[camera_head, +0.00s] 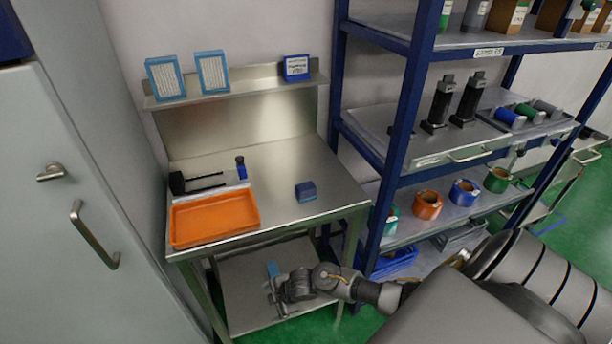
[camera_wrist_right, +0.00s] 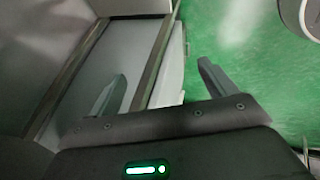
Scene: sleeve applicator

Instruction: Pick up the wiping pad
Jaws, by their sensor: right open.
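A small blue block (camera_head: 305,191), which looks like the wiping pad, lies on the steel worktable near its right front part. My right gripper (camera_head: 274,293) is in front of the table, lower than its top and apart from the block. In the right wrist view the two fingers of my right gripper (camera_wrist_right: 161,82) stand wide apart with nothing between them. The block does not show in that view. My left gripper is in neither view.
The steel worktable (camera_head: 275,220) holds an orange tray (camera_head: 215,218), a small blue bottle (camera_head: 241,168) and dark tools. Its front edge lies between my right gripper and the block. A blue-framed shelf rack (camera_head: 401,130) stands close on the right, a grey cabinet (camera_head: 90,190) on the left.

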